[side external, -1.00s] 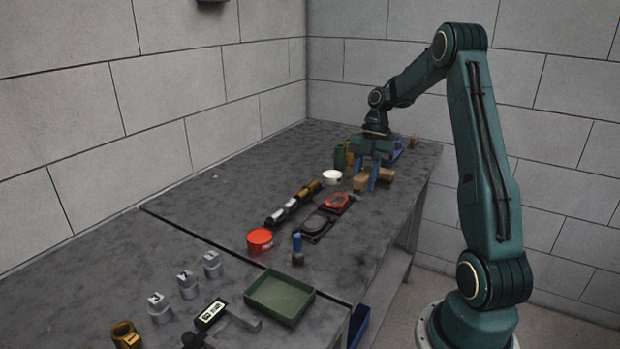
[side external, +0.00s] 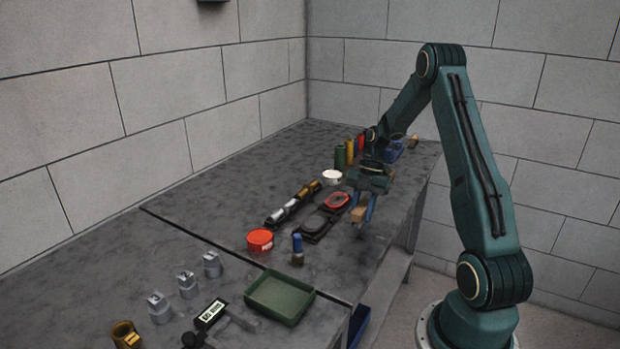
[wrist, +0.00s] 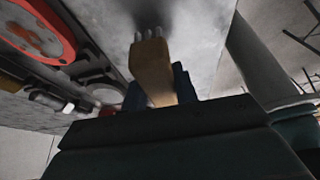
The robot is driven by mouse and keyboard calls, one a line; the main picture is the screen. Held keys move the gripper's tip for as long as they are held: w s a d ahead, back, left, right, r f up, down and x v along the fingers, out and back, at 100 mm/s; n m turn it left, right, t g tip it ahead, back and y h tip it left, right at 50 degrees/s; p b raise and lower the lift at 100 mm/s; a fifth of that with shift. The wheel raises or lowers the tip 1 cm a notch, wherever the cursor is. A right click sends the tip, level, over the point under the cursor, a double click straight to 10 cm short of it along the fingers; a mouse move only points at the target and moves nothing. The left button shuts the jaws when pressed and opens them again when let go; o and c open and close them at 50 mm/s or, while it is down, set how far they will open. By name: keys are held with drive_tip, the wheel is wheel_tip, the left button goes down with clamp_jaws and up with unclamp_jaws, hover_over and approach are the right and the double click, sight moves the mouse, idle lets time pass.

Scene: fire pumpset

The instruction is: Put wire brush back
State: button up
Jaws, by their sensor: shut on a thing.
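My gripper (side external: 362,210) is over the right part of the workbench in the side view, fingers down, shut on a tan wooden piece, which I take for the wire brush (side external: 358,215). In the wrist view the brush (wrist: 152,68) sits between the blue fingers of my gripper (wrist: 158,92). Several pale tufts stick out from its far end, pointing towards the grey bench top. I cannot tell whether it touches the bench; its gripped part is hidden by the fingers.
Left of my gripper lie a red ring in a dark holder (side external: 335,201), a dark round part (side external: 315,223) and a long black-and-brass nozzle (side external: 292,205). A blue-topped item (side external: 297,248), red tin (side external: 260,240) and green tray (side external: 279,297) are nearer. A blue bin (side external: 393,152) stands behind.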

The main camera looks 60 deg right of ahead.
drive_tip(key=shift+f, duration=1.1)
drive_tip(key=shift+f, duration=0.15)
drive_tip(key=o, duration=0.9)
drive_tip(key=shift+o, duration=0.2)
drive_tip(key=v, duration=1.2)
